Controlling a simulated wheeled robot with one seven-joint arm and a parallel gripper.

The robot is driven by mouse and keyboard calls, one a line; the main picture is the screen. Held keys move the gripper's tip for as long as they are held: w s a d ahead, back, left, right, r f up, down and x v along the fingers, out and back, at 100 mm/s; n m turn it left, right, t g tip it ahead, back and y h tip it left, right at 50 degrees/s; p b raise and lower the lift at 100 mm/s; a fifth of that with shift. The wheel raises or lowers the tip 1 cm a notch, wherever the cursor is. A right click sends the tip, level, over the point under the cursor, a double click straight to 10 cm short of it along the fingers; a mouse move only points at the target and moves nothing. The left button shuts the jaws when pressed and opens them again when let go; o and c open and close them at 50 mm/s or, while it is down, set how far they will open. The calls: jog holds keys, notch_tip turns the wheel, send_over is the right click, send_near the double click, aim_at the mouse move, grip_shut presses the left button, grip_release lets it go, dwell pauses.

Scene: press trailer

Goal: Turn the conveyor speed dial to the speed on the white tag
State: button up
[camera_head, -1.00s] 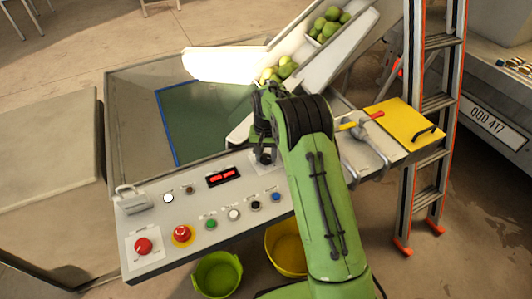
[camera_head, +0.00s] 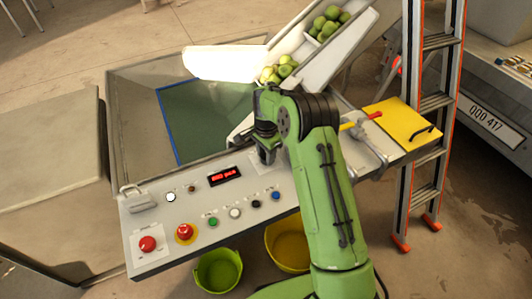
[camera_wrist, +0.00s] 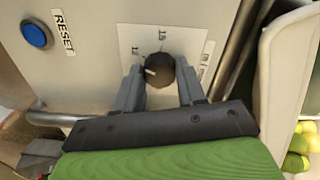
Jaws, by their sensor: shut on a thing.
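The dark round speed dial (camera_wrist: 160,66) sits on a pale plate (camera_wrist: 133,36) in the wrist view. A light pointer mark on it faces left. My gripper (camera_wrist: 160,86) has one finger on each side of the dial and is shut on it.
The control panel (camera_head: 175,238) carries a red button (camera_head: 148,243), a red-on-yellow stop button (camera_head: 185,232), and green, white, black and blue buttons. The blue RESET button (camera_wrist: 35,35) is left of the dial. A chute with green fruit (camera_head: 332,22) rises behind; a ladder (camera_head: 440,90) stands right.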

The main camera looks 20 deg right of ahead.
jog(key=shift+m, duration=0.6)
jog(key=o, duration=1.1)
jog(key=shift+c, duration=0.2)
jog(key=shift+r, duration=0.1)
notch_tip(320, 180, up, 16)
jog(key=p, duration=0.4)
jog(key=shift+f, duration=0.2)
